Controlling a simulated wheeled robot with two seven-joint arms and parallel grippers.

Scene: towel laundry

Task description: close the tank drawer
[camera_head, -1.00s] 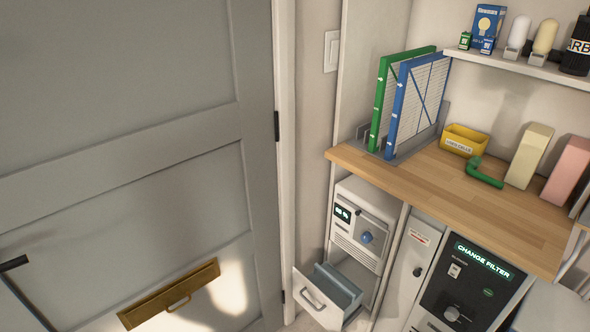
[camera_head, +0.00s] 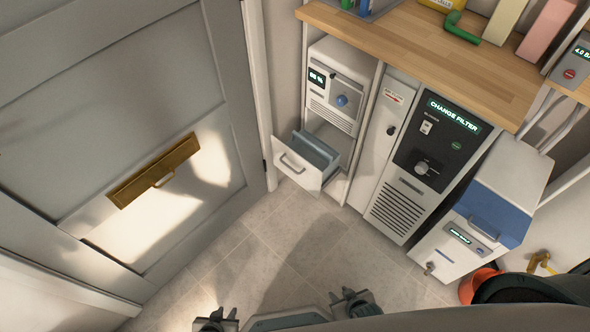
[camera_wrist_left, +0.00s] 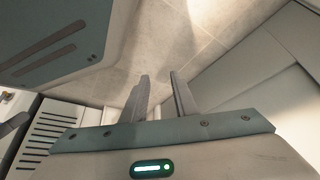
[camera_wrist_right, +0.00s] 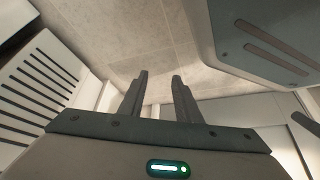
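The tank drawer (camera_head: 299,166) is pulled out at the bottom of the white dehumidifier-like unit (camera_head: 332,92) under the counter. It has a white front with a grey bar handle (camera_head: 291,164), and a blue-grey tank (camera_head: 317,148) sits inside it. My left gripper (camera_head: 216,316) and right gripper (camera_head: 352,296) are low at the bottom of the head view, well apart from the drawer. In the left wrist view the left fingers (camera_wrist_left: 158,92) stand apart with nothing between them. In the right wrist view the right fingers (camera_wrist_right: 160,92) are also apart and empty.
A grey door (camera_head: 120,140) with a brass letter slot stands at the left. A filter unit (camera_head: 425,165) and a white machine with a blue lid (camera_head: 490,214) stand right of the drawer. An orange bucket (camera_head: 478,286) is at lower right. The tiled floor (camera_head: 270,240) before the drawer is clear.

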